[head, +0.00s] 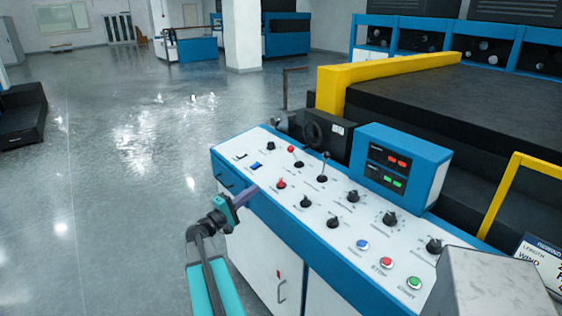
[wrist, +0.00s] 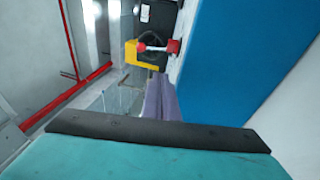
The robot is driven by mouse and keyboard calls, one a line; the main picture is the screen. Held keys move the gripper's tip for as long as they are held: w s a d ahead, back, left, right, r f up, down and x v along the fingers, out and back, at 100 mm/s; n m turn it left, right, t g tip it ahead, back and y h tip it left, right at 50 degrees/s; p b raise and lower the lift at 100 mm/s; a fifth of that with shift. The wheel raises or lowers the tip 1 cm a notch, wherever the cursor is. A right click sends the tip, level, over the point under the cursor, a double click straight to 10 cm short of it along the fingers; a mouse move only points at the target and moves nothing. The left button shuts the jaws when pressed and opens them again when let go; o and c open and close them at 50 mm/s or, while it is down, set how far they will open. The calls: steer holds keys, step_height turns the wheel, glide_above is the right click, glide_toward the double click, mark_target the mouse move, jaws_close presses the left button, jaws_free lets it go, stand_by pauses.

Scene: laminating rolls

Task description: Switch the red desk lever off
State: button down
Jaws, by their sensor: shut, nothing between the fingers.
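On the desk's white top in the head view, a lever with a red ball (head: 291,150) leans to the upper left from its black base. Beside it stands a second lever (head: 322,167) with a dark grip. My gripper (head: 253,189) is shut and empty at the desk's near left edge, left of a red knob (head: 281,184) and below the red-ball lever. In the wrist view the purple fingers (wrist: 160,100) lie together along a blue panel. Beyond them is a red-ended pale bar (wrist: 152,47); I cannot tell whether it belongs to the lever.
The control desk (head: 222,168) carries several black knobs and coloured push buttons (head: 387,262). A blue display box (head: 405,150) rises at its back. A yellow-edged machine (head: 390,68) stands behind. A grey block (head: 500,285) fills the lower right.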

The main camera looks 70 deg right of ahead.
steer(key=shift+h, duration=0.5)
steer(key=r, duration=0.1)
steer(key=s+d+r, duration=0.1)
steer(key=r, duration=0.1)
steer(key=d+r, duration=0.1)
steer(key=shift+s+r, duration=0.15)
steer(key=shift+s, duration=0.05)
steer(key=shift+g, duration=0.4)
steer(key=p+x, duration=0.5)
steer(key=x, duration=0.9)
